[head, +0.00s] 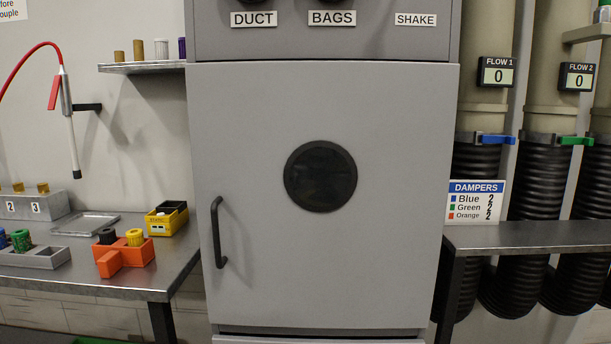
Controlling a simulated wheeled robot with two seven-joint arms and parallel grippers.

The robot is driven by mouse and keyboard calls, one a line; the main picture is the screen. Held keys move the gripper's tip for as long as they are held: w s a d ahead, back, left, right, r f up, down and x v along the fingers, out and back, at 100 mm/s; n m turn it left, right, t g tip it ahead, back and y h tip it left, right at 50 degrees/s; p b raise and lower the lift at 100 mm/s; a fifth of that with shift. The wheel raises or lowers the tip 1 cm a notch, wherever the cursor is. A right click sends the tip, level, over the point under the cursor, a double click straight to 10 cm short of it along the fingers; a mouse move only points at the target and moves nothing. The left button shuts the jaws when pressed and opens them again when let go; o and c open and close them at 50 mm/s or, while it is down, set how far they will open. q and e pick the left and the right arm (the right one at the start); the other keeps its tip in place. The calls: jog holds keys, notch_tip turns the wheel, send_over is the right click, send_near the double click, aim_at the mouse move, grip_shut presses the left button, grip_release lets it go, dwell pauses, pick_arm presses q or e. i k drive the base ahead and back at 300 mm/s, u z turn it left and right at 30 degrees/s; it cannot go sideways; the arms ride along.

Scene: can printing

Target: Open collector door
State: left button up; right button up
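The grey collector door (390,240) fills the middle of the head view and looks shut in its cabinet. A round black window or disc (320,176) sits in its upper middle. A black vertical bar handle (217,232) stands on the door's left side. Neither of my grippers shows in the head view.
Above the door is a panel (370,42) labelled DUCT, BAGS and SHAKE. A metal table (190,245) with orange (110,263) and yellow (158,223) holders stands left. A shelf (540,237) with a DAMPERS sign (474,202) and black hoses (535,180) are right.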

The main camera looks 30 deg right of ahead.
aim_at(321, 187)
jog(key=z, duration=0.55)
jog(key=k, duration=1.25)
jog(key=u, duration=0.55)
jog(key=i, duration=1.8)
jog(key=z, duration=0.5)
